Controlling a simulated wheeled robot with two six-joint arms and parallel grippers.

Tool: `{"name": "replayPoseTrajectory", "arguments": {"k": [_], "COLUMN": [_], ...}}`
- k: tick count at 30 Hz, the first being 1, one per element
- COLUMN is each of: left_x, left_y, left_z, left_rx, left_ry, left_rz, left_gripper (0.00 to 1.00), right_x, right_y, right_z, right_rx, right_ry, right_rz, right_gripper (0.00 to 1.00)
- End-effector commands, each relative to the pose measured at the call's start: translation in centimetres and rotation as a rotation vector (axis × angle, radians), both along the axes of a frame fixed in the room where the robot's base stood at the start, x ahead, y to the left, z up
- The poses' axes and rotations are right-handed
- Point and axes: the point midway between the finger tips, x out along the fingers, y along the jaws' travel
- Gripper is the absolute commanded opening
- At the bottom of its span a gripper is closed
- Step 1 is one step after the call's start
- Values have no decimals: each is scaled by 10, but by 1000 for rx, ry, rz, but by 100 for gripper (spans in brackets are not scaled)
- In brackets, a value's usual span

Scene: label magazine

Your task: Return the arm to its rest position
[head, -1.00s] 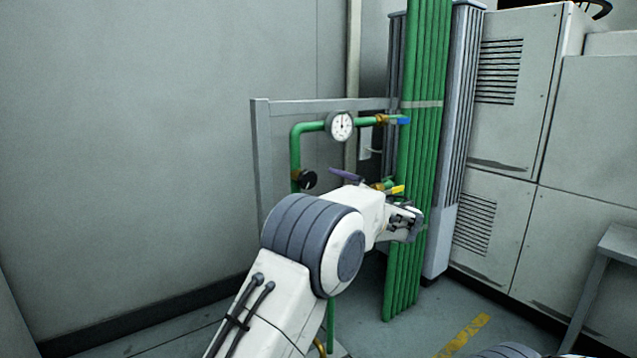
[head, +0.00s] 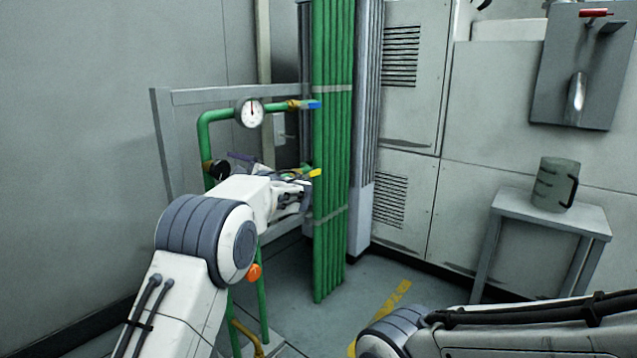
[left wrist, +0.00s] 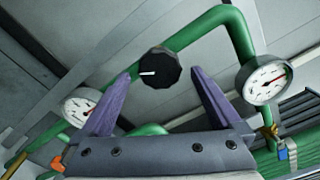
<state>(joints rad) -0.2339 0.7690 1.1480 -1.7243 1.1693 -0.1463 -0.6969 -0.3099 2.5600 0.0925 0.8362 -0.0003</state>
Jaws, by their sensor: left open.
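My left arm comes in from the bottom left of the head view. Its gripper (head: 240,160) is by the green pipe frame, partly hidden behind my wrist. In the left wrist view my left gripper (left wrist: 162,82) shows two purple fingers spread apart, with nothing held. A black knob (left wrist: 158,68) with a white mark shows between the fingertips; I cannot tell how large the gap is. The knob also shows in the head view (head: 217,170), left of the fingers. My right arm crosses the bottom right of the head view; its gripper is out of view.
A pressure gauge (head: 249,113), a blue-handled valve (head: 312,104) and a yellow-handled valve (head: 316,173) sit on the green pipework near my arm. A vertical green pipe bundle (head: 333,200) stands to the right. A jug (head: 555,185) stands on a grey table (head: 498,203).

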Motion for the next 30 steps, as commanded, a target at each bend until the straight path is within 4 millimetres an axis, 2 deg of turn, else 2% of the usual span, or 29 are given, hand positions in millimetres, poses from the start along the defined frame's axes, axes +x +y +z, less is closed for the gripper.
{"name": "replayPoseTrajectory", "arguments": {"k": [3,8,11,23,26,30], "left_x": [12,22,21,20,17,6], "left_y": [17,30,28,26,21,6], "left_z": [-1,0,2,0,-2,2], "left_rx": [-1,-1,20,23,3,0], "left_ry": [-1,-1,25,29,4,1], "left_rz": [2,1,0,0,-1,-3], "left_gripper": [98,98,98,98,98,98], "right_x": [0,0,0,0,0,0], "right_y": [0,0,0,0,0,0], "right_z": [-4,-5,2,0,-6,0], "right_rx": [0,0,0,0,0,0], "right_ry": [0,0,0,0,0,0], "right_rz": [0,0,0,0,0,0], "right_gripper": [98,98,98,98,98,98]}}
